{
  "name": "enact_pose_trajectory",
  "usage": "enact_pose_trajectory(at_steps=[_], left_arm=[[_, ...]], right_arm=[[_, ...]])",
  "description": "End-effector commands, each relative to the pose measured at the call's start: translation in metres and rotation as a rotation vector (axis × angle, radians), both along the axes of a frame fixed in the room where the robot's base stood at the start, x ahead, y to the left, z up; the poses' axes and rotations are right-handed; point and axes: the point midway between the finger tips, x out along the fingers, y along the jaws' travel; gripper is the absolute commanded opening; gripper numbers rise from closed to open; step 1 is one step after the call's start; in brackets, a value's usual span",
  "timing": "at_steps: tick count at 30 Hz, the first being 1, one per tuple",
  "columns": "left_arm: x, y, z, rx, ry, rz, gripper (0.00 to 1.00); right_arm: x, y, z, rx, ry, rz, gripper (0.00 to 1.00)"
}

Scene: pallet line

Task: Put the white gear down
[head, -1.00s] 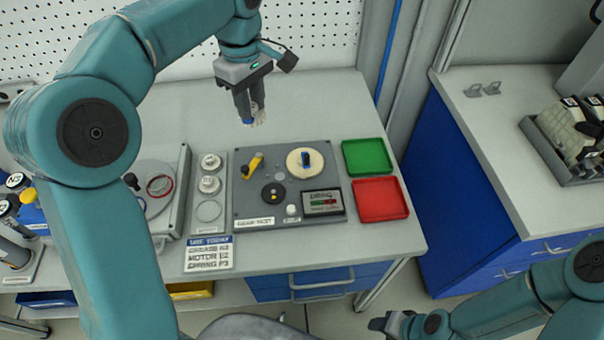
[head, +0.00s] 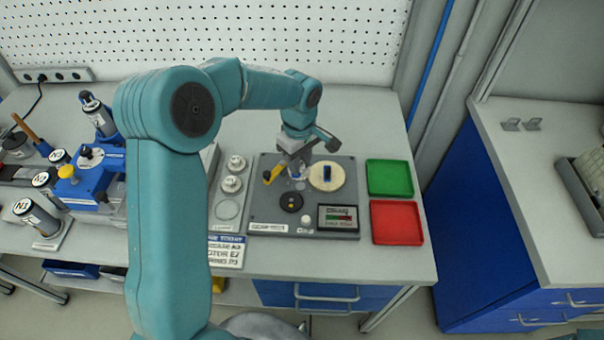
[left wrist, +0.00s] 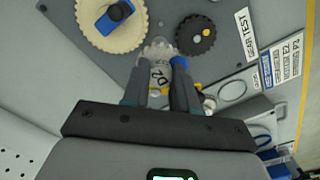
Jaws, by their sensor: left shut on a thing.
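My left gripper (head: 296,172) is over the dark gear-test plate (head: 345,200) on the bench. In the left wrist view its fingers (left wrist: 163,88) are shut on the white gear (left wrist: 157,50), a pale toothed wheel with a marked hub. The white gear is between the large cream gear (left wrist: 84,28) with a blue knob and the small black gear (left wrist: 196,30). I cannot tell whether it touches them or rests on the plate. The head view also shows the cream gear (head: 316,184) and black gear (head: 290,203). My right gripper is out of view.
A yellow-handled piece (head: 274,173) stands on the plate close to my left gripper. A green tray (head: 390,178) and red tray (head: 397,222) are to the plate's right. White round parts (head: 233,184) are to its left. A pegboard wall (head: 300,40) stands behind.

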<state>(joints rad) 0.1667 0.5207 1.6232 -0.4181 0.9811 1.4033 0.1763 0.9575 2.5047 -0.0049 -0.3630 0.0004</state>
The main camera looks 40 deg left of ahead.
Motion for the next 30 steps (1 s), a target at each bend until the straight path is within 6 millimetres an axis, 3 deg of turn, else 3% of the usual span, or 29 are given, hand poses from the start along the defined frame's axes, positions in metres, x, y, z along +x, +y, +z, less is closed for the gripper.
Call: enact_pose_trajectory(at_steps=[13,26,27,29,30], left_arm=[[0.002,-0.004,-0.056,0.0,0.002,-0.003,0.0],[0.003,-0.004,-0.064,0.001,-0.002,-0.003,0.0],[0.003,-0.004,-0.062,0.001,-0.001,-0.003,0.37],[0.002,-0.004,-0.062,0.0,-0.001,-0.003,0.53],[0.002,-0.004,-0.062,0.0,-0.001,-0.003,0.53]], right_arm=[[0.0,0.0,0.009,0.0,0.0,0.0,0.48],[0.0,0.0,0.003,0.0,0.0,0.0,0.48],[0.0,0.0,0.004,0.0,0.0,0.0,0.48],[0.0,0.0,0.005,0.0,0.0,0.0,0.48],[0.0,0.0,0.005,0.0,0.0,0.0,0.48]])
